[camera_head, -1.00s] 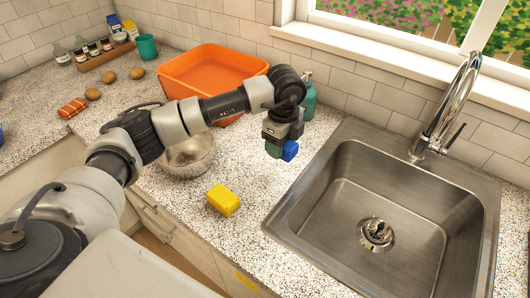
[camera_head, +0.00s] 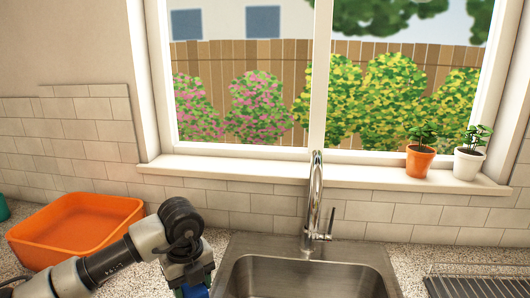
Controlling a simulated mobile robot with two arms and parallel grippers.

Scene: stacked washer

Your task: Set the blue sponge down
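My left arm comes in from the lower left, and its gripper (camera_head: 192,277) points down at the bottom edge, just left of the sink. A strip of the blue sponge (camera_head: 196,292) shows at its lower end, with a bit of green beside it. The gripper appears shut on the sponge. The fingertips and most of the sponge are cut off by the frame, so I cannot see whether it touches the counter. My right gripper is not in view.
The steel sink (camera_head: 300,274) with its tall faucet (camera_head: 314,205) is right of the gripper. An orange tub (camera_head: 75,228) stands at left. A wire drying rack (camera_head: 475,285) is at lower right. Two potted plants, orange (camera_head: 419,162) and white (camera_head: 468,163), stand on the sill.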

